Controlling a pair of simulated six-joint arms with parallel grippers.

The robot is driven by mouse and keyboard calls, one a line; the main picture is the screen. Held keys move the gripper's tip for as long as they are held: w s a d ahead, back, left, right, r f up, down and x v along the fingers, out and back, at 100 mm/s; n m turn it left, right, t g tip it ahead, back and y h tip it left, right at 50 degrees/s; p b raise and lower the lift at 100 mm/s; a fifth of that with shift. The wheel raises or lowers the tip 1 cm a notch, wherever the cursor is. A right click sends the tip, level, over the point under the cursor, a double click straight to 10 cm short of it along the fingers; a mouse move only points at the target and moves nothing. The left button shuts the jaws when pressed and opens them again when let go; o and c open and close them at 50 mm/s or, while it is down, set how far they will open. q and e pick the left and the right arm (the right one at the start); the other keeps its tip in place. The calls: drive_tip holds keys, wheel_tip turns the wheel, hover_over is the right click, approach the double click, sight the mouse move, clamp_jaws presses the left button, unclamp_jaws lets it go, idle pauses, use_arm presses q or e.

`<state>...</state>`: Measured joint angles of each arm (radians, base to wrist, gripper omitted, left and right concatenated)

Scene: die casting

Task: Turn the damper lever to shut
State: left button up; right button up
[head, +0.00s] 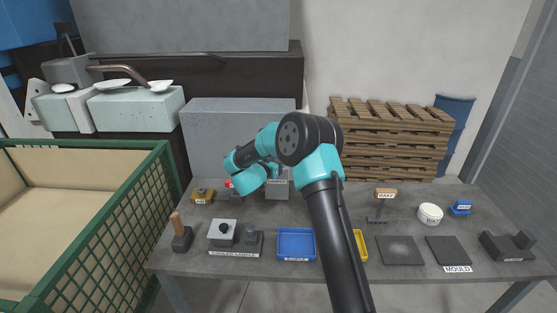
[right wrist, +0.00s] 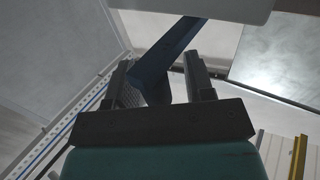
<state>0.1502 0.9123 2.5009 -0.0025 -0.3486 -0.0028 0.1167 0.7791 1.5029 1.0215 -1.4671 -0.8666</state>
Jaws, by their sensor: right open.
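In the right wrist view, my right gripper (right wrist: 157,62) is open, with one finger on each side of a dark blue bar (right wrist: 172,52), which looks like the damper lever. The bar slants from upper right to lower left under a pale grey panel. I cannot tell whether either finger touches it. In the head view, my right arm reaches to the back of the table, where a grey box (head: 277,191) with a small white label, too small to read surely, stands. My arm hides the lever and the gripper there. My left gripper is in neither view.
A green-framed bin (head: 110,235) stands at left, stacked pallets (head: 390,140) behind.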

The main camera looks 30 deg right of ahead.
drive_tip(key=shift+a, duration=0.1)
drive_tip(key=v, duration=1.7)
drive_tip(key=shift+s+a, duration=0.1)
